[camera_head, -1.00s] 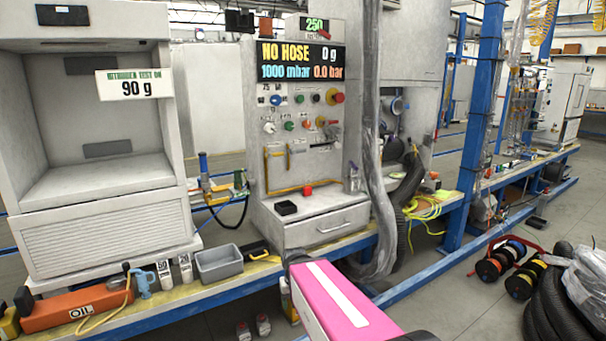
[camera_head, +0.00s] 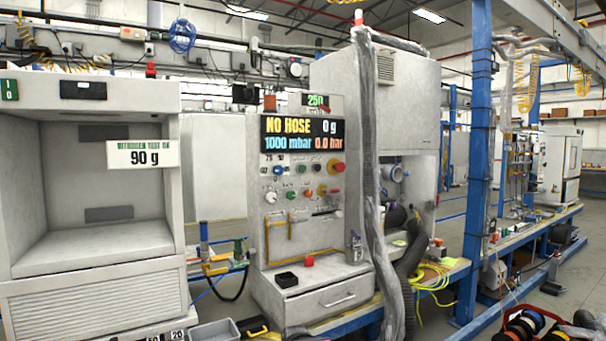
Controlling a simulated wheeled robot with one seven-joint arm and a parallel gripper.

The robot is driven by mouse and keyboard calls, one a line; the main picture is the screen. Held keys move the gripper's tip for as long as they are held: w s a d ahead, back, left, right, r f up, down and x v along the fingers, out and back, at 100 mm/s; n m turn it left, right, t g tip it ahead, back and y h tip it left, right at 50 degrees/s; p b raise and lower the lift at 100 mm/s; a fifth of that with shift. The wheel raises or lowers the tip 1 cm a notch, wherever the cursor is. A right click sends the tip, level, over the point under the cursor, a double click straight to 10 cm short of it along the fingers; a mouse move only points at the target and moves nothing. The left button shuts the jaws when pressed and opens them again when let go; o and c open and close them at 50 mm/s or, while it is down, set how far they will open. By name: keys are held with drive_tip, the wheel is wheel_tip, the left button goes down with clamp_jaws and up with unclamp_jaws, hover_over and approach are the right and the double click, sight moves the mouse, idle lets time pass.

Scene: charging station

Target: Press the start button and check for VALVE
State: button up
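The charging station (camera_head: 348,279) stands in the middle of the view, a light grey cabinet with a drawer. Its black display (camera_head: 303,134) reads "NO HOSE", "0 g", "1000 mbar" and "0.0 bar"; I see no "VALVE" on it. A small display on top (camera_head: 316,101) reads 250. The panel below holds several coloured buttons and knobs, among them a green button (camera_head: 291,195) and a large red knob (camera_head: 337,167). Their labels are too small to read, so I cannot tell which is the start button. My gripper is not in view.
A grey open-fronted cabinet (camera_head: 85,286) at the left carries a sign (camera_head: 143,154) reading 90 g. A grey hose (camera_head: 378,251) hangs along the station's right side. A blue post (camera_head: 479,150) stands further right. Cable reels (camera_head: 524,327) lie on the floor at lower right.

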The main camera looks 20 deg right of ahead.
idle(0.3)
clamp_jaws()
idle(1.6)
